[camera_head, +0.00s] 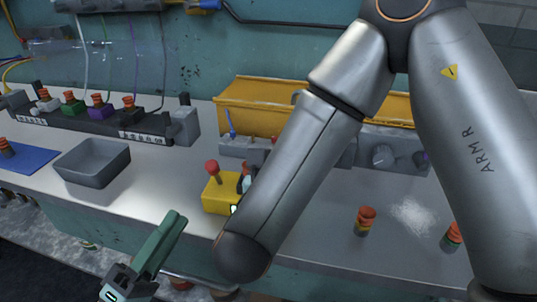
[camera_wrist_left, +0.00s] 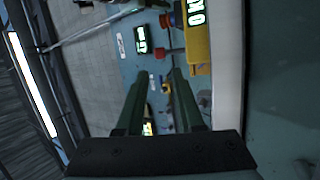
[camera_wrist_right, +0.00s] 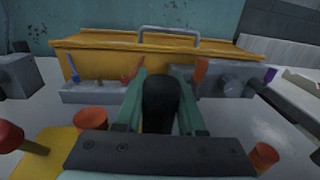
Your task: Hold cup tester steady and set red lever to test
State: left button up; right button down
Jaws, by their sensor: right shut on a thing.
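The cup tester (camera_head: 218,197) is a yellow box near the bench's front edge. The red lever (camera_head: 211,167) stands up from it, knob on top. In the right wrist view the lever's knob (camera_wrist_right: 9,137) is at the left edge, beside the yellow top. My right gripper (camera_wrist_right: 158,85) is shut on a dark, rounded, upright thing (camera_wrist_right: 160,100); whether it belongs to the tester I cannot tell. My right arm hides most of that gripper in the head view. My left gripper (camera_head: 172,225) is open and empty, in front of the bench, left of and below the tester.
A grey tray (camera_head: 92,165) and blue mat (camera_head: 22,158) lie at left. A yellow toolbox (camera_head: 262,102) stands behind. Orange-topped cups (camera_head: 365,220) stand at right. A rack with coloured blocks (camera_head: 98,110) is at back left. Bare bench lies between tray and tester.

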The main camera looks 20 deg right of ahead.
pick_arm(q)
jog(key=shift+w+a, duration=0.1)
jog(key=shift+c, duration=1.4)
jog(key=shift+w+a+r+m, duration=0.2)
jog(key=shift+w+a+m, duration=0.05)
jog(key=shift+m, duration=0.75)
jog(key=shift+c, duration=0.8)
jog(key=a+m, duration=0.1)
jog(key=m, duration=0.3)
jog(key=w+a+r+m+g+h, duration=0.1)
jog(key=m, duration=0.3)
jog(key=w+a+m+h, duration=0.1)
jog(key=m, duration=0.4)
jog(key=shift+a+r+g, duration=0.1)
jog(key=shift+r+g, duration=0.2)
jog(key=shift+r, duration=0.05)
grip_shut()
jog(key=a+f+m+g, duration=0.1)
jog(key=m+g, duration=0.1)
jog(key=m, duration=0.7)
jog(key=w+a+m+g, duration=0.1)
jog(key=a+m+g, duration=0.1)
jog(key=m, duration=0.7)
jog(key=a+f+m+g, duration=0.1)
jog(key=m+g, duration=0.3)
jog(key=m, duration=0.5)
jog(key=shift+w+a+f+m, duration=0.2)
jog(key=shift+f+m, duration=0.1)
jog(key=shift+m, duration=0.1)
